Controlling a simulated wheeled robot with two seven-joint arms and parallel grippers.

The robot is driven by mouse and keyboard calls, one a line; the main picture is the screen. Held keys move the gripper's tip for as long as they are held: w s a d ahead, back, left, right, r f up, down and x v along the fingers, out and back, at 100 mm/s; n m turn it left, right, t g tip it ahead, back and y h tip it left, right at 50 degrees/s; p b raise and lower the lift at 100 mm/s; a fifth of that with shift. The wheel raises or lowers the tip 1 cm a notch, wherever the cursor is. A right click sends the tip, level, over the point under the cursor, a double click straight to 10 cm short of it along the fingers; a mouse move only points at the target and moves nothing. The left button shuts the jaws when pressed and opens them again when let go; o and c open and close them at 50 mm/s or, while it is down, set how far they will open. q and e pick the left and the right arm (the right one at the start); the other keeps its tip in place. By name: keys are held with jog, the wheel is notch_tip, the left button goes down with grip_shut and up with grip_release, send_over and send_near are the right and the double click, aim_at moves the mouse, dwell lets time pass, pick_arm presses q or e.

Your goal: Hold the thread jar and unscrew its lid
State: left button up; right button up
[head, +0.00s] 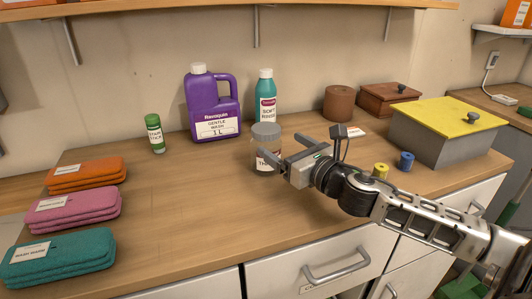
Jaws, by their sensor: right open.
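The thread jar (262,163) stands upright on the wooden counter near the middle. It is a clear jar with a grey lid (266,130) on top and a partly hidden label that begins "TH". My right gripper (304,146) reaches in from the right and is open. One finger overlaps the jar's right side in the picture; the other finger stands apart, farther right. I cannot tell whether the near finger touches the jar. Nothing shows between the fingers. My left gripper is not in view.
A purple jug (214,108) and a teal bottle (265,92) stand behind the jar. A green stick (155,135) and folded cloths (77,210) are left. Yellow (380,170) and blue (405,160) spools and a yellow-lidded box (444,118) are right. The front middle counter is clear.

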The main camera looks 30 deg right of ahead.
aim_at(262, 132)
jog(key=shift+w+a+p, duration=0.2)
jog(key=shift+w+p, duration=0.15)
jog(key=shift+w, duration=1.85)
jog(key=shift+w+a+p, duration=0.2)
jog(key=shift+w+p, duration=0.1)
jog(key=shift+w, duration=1.85)
jog(key=c, duration=1.6)
